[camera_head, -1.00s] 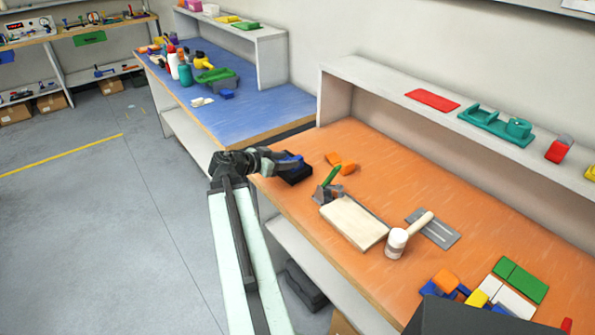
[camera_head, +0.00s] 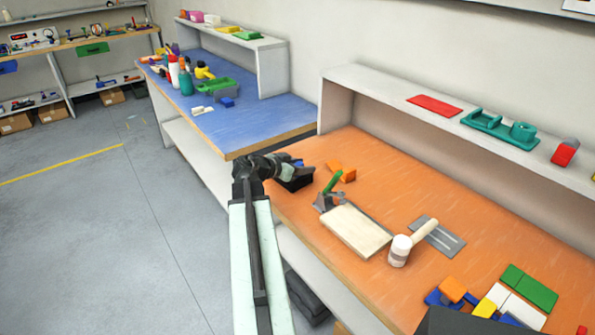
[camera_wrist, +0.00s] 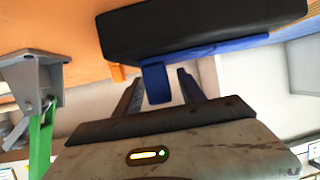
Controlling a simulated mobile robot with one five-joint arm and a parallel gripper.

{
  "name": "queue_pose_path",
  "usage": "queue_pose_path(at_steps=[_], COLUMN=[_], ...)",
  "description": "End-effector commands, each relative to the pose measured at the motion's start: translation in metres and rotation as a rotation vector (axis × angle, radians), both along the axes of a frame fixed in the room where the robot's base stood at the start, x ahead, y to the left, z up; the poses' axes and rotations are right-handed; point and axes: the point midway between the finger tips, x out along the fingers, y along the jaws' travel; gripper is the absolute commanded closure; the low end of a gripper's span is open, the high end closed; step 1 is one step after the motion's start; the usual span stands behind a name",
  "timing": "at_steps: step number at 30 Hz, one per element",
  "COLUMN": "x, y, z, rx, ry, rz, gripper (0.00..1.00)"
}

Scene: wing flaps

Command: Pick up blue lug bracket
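The blue lug bracket (camera_wrist: 157,84) shows in the wrist view as a blue strip along the black block (camera_wrist: 190,28), with a tab jutting between my fingers. In the head view only a small blue part (camera_head: 298,162) shows behind my gripper (camera_head: 288,170), above the black block (camera_head: 298,184) at the orange table's left end. In the wrist view my gripper (camera_wrist: 160,92) is open, one finger on each side of the tab, with narrow gaps visible. Most of the bracket is hidden by the block and gripper.
On the orange table (camera_head: 400,180), orange pieces (camera_head: 342,170), a grey bracket with a green part (camera_head: 326,197), a pale board (camera_head: 354,230) and a mallet (camera_head: 410,242) lie to the right. The blue table (camera_head: 245,130) stands behind. Floor at left is clear.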

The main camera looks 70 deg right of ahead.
Motion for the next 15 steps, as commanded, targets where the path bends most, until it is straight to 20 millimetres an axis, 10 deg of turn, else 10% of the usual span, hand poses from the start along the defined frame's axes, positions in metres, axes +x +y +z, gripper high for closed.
queue_pose_path(at_steps=[5,15], x=[-0.0001,-0.0005], y=[0.0002,0.0001], z=[0.0003,0.0016], rx=[0.0,0.0], ry=[0.0,0.0], rz=[-0.001,-0.001], gripper=[1.0,1.0])
